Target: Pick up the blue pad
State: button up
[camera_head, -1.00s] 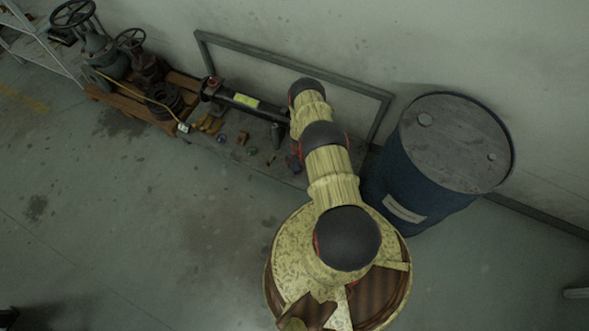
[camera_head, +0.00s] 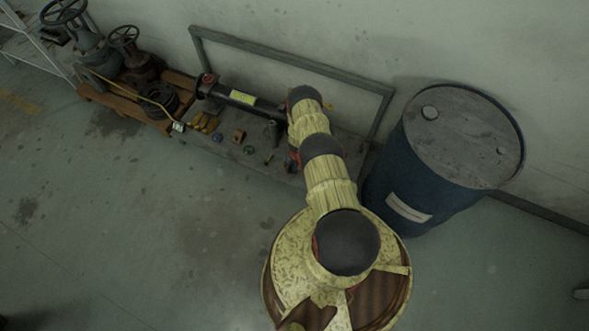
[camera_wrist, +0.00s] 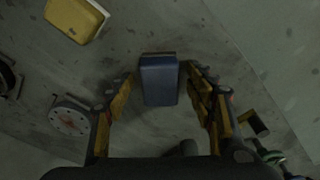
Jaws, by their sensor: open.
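The blue pad (camera_wrist: 159,82) shows in the wrist view as a dark blue rectangular block in the upper middle. It lies between the two yellow-and-black fingers of my gripper (camera_wrist: 160,76). My gripper is open, with a gap on each side of the pad, and I see no clear contact. How far the pad is below the fingertips is hard to tell. In the head view my arm hides the gripper, and I cannot make out the pad surely there.
In the head view a blue barrel (camera_head: 407,180) stands right of my arm. A grey frame (camera_head: 290,62) leans on the wall. Valves (camera_head: 88,50) stand left. Open floor lies front left.

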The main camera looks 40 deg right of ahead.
aim_at(294, 165)
jog(key=c, duration=1.4)
jog(key=shift+r, duration=0.15)
notch_tip(294, 165, up, 3)
jog(key=p, duration=0.2)
jog(key=shift+r+p, duration=0.15)
jog(key=shift+p, duration=0.25)
jog(key=s+r+p, duration=0.1)
jog(key=p, duration=0.2)
jog(key=a+r+p, duration=0.1)
jog(key=p, duration=0.3)
jog(key=shift+s+r, duration=0.3)
jog(key=shift+s, duration=0.05)
jog(key=shift+s+a+r+p, duration=1.1)
jog(key=shift+s+p, duration=0.6)
jog(key=shift+p, duration=0.35)
jog(key=shift+s+a+r+p, duration=1)
jog(key=shift+s+r+p, duration=0.2)
jog(key=shift+s+p, duration=0.65)
jog(key=shift+s+a+r+p, duration=1.1)
jog(key=shift+s+p, duration=0.45)
jog(key=shift+p, duration=0.65)
